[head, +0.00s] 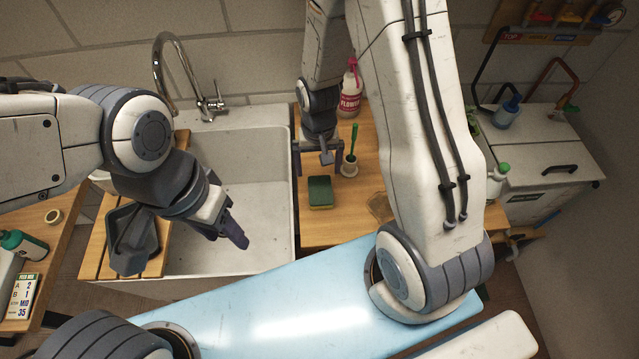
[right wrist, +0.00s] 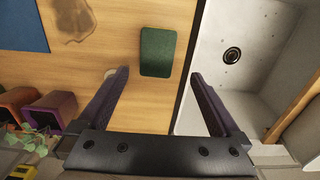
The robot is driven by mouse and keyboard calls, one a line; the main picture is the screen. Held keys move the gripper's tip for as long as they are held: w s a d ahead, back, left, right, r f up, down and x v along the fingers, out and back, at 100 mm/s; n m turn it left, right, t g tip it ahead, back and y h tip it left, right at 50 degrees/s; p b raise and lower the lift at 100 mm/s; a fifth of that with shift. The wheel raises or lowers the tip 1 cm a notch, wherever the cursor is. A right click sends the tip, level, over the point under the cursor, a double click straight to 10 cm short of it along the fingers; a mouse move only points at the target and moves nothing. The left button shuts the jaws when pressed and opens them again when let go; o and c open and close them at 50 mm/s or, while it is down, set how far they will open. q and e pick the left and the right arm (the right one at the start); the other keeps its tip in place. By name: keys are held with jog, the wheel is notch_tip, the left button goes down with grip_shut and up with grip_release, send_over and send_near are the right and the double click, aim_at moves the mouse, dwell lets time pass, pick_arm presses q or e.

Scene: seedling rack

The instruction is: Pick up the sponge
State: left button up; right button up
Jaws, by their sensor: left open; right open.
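The sponge (head: 320,193) is green on top with a yellowish side. It lies flat on the wooden counter (head: 315,234), just right of the sink. My right gripper (head: 318,165) is open and empty above the counter, a little behind the sponge in the head view. In the right wrist view the green sponge (right wrist: 157,52) lies ahead of the open fingers (right wrist: 158,77), in line with the gap between them and apart from both. My left gripper (head: 226,232) is over the sink's front left part, with nothing seen in it.
The sink (head: 270,195) with its tap (head: 205,105) is left of the sponge. A green-handled brush (head: 353,140) in a small round holder stands close to my right gripper. A white bottle (head: 350,90) with a pink label stands behind. Bare counter lies in front of the sponge.

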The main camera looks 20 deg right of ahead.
jog(key=p, duration=0.1)
send_over(320, 192)
jog(key=f, duration=0.5)
jog(key=shift+w+d+f, duration=0.1)
jog(key=shift+w+f, duration=0.15)
jog(key=shift+f, duration=0.1)
jog(key=shift+s+f+p, duration=0.15)
jog(key=shift+f+p, duration=0.2)
jog(key=shift+f, duration=0.1)
notch_tip(320, 192, down, 4)
jog(key=shift+s+r+p, duration=0.1)
jog(key=shift+p, duration=0.75)
jog(key=shift+f, duration=0.3)
jog(key=c, duration=1.2)
jog(key=shift+o, duration=0.2)
jog(key=shift+r, duration=0.2)
